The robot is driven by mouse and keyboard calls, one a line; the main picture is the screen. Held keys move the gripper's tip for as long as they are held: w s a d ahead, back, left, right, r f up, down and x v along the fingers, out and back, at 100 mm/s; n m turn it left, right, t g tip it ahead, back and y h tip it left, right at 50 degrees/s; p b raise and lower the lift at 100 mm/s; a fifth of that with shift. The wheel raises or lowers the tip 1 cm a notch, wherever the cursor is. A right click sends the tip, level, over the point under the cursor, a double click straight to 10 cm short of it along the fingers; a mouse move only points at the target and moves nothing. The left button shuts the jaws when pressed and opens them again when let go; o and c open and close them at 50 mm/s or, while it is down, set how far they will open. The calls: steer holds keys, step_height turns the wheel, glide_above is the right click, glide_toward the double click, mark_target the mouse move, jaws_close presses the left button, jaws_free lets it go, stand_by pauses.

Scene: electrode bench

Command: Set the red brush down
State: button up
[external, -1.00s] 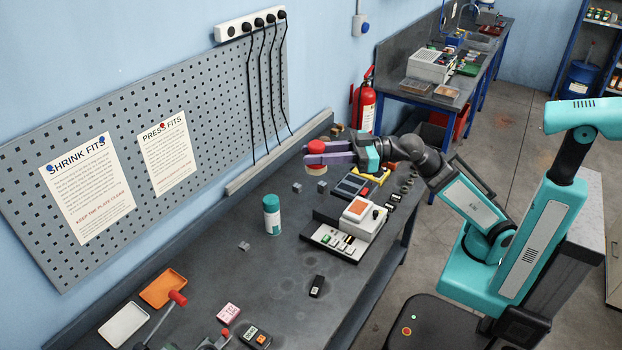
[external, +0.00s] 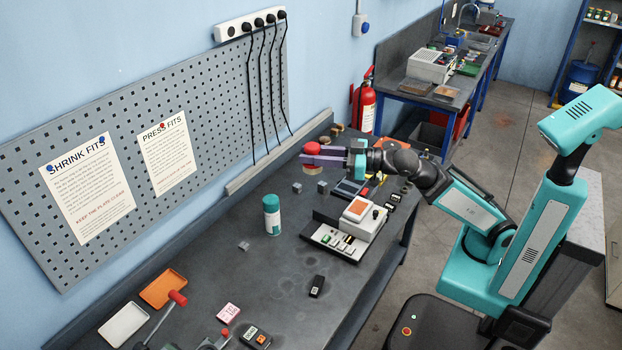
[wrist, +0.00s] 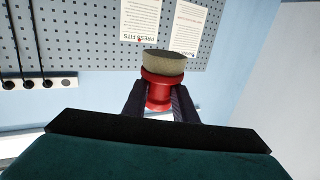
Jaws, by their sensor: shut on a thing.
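The red brush (external: 311,149) has a red handle and pale bristles. It is held near the back of the bench, with the bristle end lowest in the external view. My gripper (external: 322,157) has purple fingers shut on its red handle from the right side. In the wrist view, the red brush (wrist: 158,92) sits between my gripper's two dark fingers (wrist: 159,102), its beige bristles pointing away from the camera. The brush appears to be above the bench top (external: 215,285); the exact gap cannot be told.
Small grey cubes (external: 297,187) lie below the brush. A white-and-teal bottle (external: 272,214) stands left of a white device with an orange top (external: 357,212). A pegboard (external: 150,150) backs the bench. Bare bench lies around the bottle.

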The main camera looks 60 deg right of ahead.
step_height(320, 180, down, 21)
steer(key=w+d+m+t+h+p, duration=0.1)
steer(key=w+d+m+h+p, duration=0.15)
steer(key=m+h, duration=0.75)
steer(key=s+a+f+n+p, duration=0.1)
steer(key=s+a+f, duration=0.1)
steer(key=s+f, duration=0.4)
steer(key=s+a+f+n+p, duration=0.1)
steer(key=s+a+f+p, duration=0.1)
steer(key=s+f, duration=0.4)
steer(key=s+a+f+n+y+p, duration=0.1)
steer(key=s+a+f, duration=0.3)
steer(key=f, duration=0.7)
steer(key=shift+s+a+f+n+t+p, duration=0.1)
steer(key=shift+s+f+n+t+p, duration=0.15)
steer(key=shift+s, duration=0.2)
steer(key=shift+s+a+f+n+t+p, duration=0.15)
steer(key=shift+s+n+p, duration=0.1)
steer(key=shift+s+n, duration=0.15)
steer(key=shift+s+a+y, duration=0.25)
steer(key=shift+s+y, duration=0.05)
steer(key=shift+s, duration=0.2)
steer(key=shift+w, duration=0.1)
steer(key=shift+w+a+f+b, duration=0.25)
steer(key=shift+w+a+b, duration=0.55)
steer(key=shift+a, duration=0.3)
steer(key=shift+w+a+b, duration=0.1)
steer(key=shift+b, duration=0.5)
